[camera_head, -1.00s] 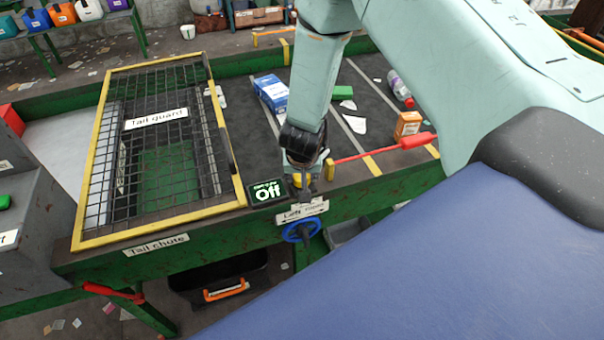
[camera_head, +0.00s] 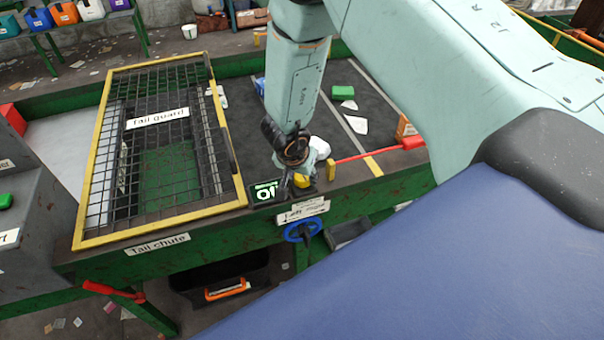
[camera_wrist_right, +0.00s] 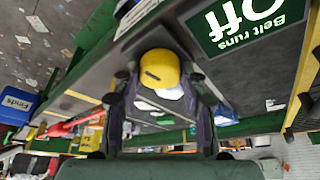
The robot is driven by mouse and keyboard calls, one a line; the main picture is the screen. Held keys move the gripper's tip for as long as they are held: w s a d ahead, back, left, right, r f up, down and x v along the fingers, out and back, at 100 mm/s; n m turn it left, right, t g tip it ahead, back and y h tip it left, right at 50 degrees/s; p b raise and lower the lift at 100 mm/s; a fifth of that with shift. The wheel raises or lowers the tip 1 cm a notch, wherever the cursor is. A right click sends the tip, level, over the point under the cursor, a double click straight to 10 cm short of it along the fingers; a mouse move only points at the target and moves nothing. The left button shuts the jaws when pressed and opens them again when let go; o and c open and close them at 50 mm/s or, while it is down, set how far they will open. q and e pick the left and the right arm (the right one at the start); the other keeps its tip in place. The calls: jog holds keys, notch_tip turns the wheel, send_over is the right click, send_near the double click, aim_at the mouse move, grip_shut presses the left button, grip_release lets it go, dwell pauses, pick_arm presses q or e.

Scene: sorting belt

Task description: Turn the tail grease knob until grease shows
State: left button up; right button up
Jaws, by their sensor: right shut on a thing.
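The yellow knob (camera_head: 303,181) stands on the belt frame's near rim, right of the black "Off" display (camera_head: 264,192). I take it to be the tail grease knob. My right gripper (camera_head: 297,180) reaches down to it and is shut on it. In the right wrist view the knob (camera_wrist_right: 160,68) shows a dark mark on its top and sits between the two fingers of my right gripper (camera_wrist_right: 158,78). The gripper partly covers the knob and the display's right edge in the head view. My left gripper is not in view.
A blue handwheel (camera_head: 302,230) is below the knob, under a white label (camera_head: 303,210). The yellow-edged tail guard mesh (camera_head: 242,190) lies to the left. A red-handled rod (camera_head: 370,154) lies to the right. A green block (camera_head: 343,92) lies on the belt.

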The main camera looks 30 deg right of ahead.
jog(key=o, duration=1.1)
jog(key=shift+o, duration=0.2)
jog(key=shift+r, duration=0.15)
jog(key=v, duration=1.1)
jog(key=shift+r, duration=0.35)
jog(key=shift+s+a, duration=0.1)
jog(key=x, duration=1.2)
